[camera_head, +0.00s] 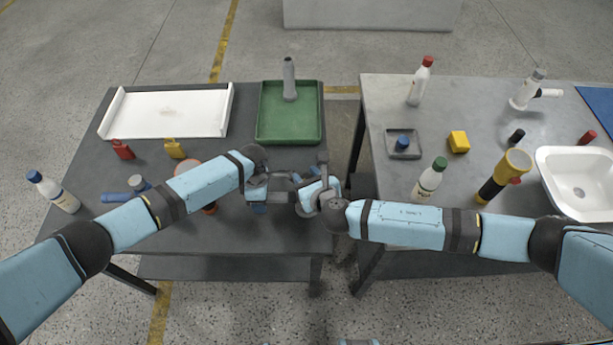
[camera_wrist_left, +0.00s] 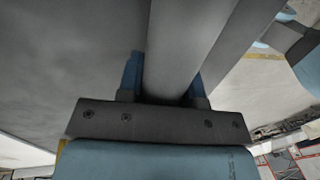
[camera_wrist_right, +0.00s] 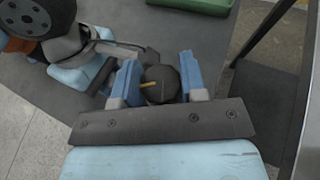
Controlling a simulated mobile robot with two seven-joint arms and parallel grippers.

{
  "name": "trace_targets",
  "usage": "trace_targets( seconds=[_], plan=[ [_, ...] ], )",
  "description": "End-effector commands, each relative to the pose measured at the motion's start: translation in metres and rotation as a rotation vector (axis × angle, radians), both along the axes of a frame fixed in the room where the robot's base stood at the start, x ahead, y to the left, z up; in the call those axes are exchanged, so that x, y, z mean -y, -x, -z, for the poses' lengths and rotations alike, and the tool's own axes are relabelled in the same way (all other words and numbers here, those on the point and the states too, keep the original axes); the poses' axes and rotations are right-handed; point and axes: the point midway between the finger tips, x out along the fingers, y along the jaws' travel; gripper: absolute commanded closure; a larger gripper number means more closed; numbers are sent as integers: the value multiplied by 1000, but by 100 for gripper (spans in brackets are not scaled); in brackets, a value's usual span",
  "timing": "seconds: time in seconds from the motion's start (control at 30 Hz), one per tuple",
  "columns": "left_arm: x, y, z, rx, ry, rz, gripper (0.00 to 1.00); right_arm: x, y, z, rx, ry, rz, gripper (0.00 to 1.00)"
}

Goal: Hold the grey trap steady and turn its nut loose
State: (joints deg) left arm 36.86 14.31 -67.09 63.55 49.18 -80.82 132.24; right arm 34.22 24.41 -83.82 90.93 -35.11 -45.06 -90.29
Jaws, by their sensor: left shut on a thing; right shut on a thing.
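The grey trap (camera_head: 283,184) is held above the front right part of the left table, mostly hidden by my grippers in the head view. My left gripper (camera_head: 266,187) is shut on its grey tube (camera_wrist_left: 180,45), which fills the space between the blue fingers in the left wrist view. My right gripper (camera_head: 312,192) is beside it on the right. In the right wrist view its blue fingers stand on either side of a dark faceted nut (camera_wrist_right: 162,88) with a yellow mark, and are shut on it.
A green tray (camera_head: 262,132) with a grey bottle-shaped piece (camera_head: 289,80) standing in it lies behind the grippers. A white tray (camera_head: 165,110) is at the back left. A gap separates the left table from the right table (camera_head: 385,100), which holds bottles and a white basin (camera_head: 580,185).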

Motion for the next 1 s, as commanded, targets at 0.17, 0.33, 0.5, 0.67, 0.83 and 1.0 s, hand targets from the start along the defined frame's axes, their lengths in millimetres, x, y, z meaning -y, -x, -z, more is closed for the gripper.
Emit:
trace_targets(
  seconds=[0.17, 0.33, 0.5, 0.67, 0.83, 1.0],
  plan=[
    [0, 1, 0, -1, 0, 1, 95, -1, 1, 0, 0, -2, 121, 85],
    [0, 1, 0, -1, 0, 1, 95, -1, 0, -1, 0, 0, 203, 85],
    [1, 1, 0, -1, 0, 1, 95, 0, 0, -1, 1, 2, 252, 85],
    [0, 1, 0, -1, 0, 1, 95, 0, 0, -1, 2, 2, 269, 85],
    [0, 1, 0, -1, 0, 1, 95, 0, 0, -1, 2, 2, 271, 85],
    [0, 1, 0, -1, 0, 1, 95, 0, -1, -1, 2, 2, 271, 85]
  ],
)
